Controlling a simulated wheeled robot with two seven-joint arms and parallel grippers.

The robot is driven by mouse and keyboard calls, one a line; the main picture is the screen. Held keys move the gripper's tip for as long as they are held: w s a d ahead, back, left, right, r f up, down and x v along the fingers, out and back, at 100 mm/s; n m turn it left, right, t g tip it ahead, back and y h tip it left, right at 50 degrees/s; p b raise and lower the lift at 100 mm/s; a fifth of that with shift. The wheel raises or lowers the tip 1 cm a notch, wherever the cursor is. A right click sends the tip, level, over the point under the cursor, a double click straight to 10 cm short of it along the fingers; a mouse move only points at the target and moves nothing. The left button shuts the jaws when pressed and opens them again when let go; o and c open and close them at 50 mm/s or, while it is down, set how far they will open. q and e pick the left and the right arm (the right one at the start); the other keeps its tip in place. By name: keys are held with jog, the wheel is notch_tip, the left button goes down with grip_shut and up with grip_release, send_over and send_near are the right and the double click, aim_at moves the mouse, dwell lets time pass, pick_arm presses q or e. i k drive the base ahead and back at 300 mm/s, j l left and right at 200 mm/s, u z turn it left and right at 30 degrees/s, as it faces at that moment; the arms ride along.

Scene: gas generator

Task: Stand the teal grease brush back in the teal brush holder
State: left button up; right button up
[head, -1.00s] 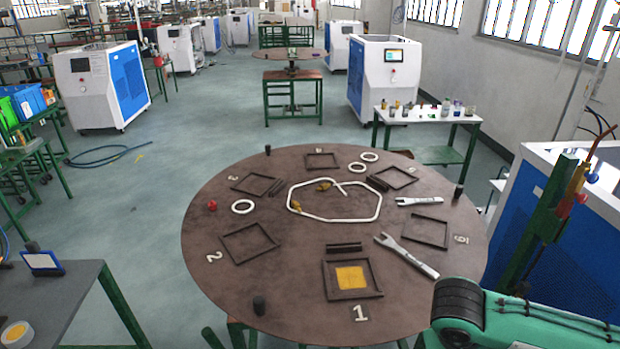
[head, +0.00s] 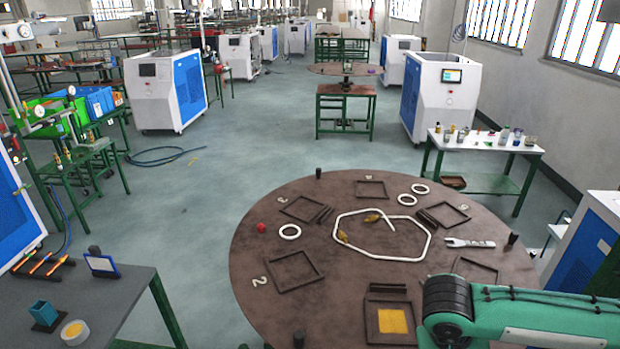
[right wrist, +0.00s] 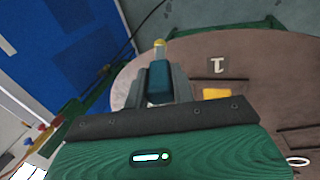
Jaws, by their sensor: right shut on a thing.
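The teal brush holder (head: 44,313) is a small upright open box on the grey table at the lower left of the head view. My right gripper (right wrist: 160,82) is shut on the teal grease brush (right wrist: 159,70) in the right wrist view. The brush's yellowish end (right wrist: 159,43) points away from the wrist, beyond the fingertips. My right arm crosses the lower right of the head view, with its gripper out of that frame. My left gripper is not in view.
The grey table (head: 120,305) also holds a yellow tape roll (head: 74,332), a blue-framed stand (head: 102,264) and a rack of orange-handled tools (head: 42,265). The round brown table (head: 262,318) stands ahead with frames, rings and a wrench (head: 469,243). Open floor lies between the tables.

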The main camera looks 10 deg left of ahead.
aim_at(48, 319)
jog(key=i+u, duration=0.2)
jog(key=u, duration=0.3)
jog(key=i+u, duration=0.15)
jog(key=u, duration=0.3)
jog(key=i+l+u, duration=0.15)
jog(key=u, duration=0.35)
jog(key=i+l+u, duration=0.15)
jog(key=u, duration=0.35)
jog(key=l+u, duration=0.25)
jog(key=u, duration=0.2)
jog(key=i, duration=0.05)
